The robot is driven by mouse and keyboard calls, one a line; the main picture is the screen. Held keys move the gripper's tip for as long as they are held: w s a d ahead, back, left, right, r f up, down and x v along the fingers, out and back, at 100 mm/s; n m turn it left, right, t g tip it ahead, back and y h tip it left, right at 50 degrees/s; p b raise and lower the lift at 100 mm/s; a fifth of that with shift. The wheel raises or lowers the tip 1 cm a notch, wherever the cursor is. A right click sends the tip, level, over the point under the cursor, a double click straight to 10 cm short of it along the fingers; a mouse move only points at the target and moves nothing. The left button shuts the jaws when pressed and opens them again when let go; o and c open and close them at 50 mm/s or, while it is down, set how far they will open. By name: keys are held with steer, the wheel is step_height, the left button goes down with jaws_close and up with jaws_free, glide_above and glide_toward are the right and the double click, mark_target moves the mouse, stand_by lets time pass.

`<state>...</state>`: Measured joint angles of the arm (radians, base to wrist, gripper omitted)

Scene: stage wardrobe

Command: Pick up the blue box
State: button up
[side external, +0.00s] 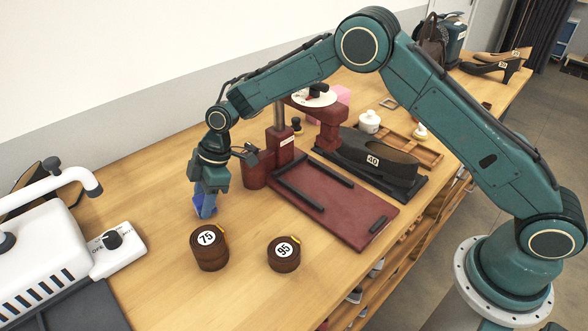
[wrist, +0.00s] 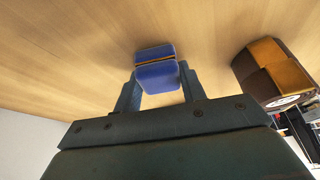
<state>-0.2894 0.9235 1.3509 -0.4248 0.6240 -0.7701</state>
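The blue box (wrist: 157,76) sits between the two fingers of my gripper (wrist: 158,82) in the wrist view, with a finger against each side. A thin orange line runs across it. In the side external view the blue box (side external: 200,205) shows at the lower end of my gripper (side external: 206,203), which points down at the left part of the wooden table. My gripper appears shut on the box. The box's far side is hidden by a finger there. I cannot tell whether its bottom touches the table.
Brown round stacks marked 75 (side external: 211,262) and 95 (side external: 284,262) stand in front of the box. A white machine (side external: 45,240) is at left. Bare wood lies around the box.

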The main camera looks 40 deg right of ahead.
steer(key=shift+r, duration=0.15)
step_height(320, 180, up, 20)
steer(key=shift+f, duration=0.15)
stand_by(0.8)
stand_by(0.5)
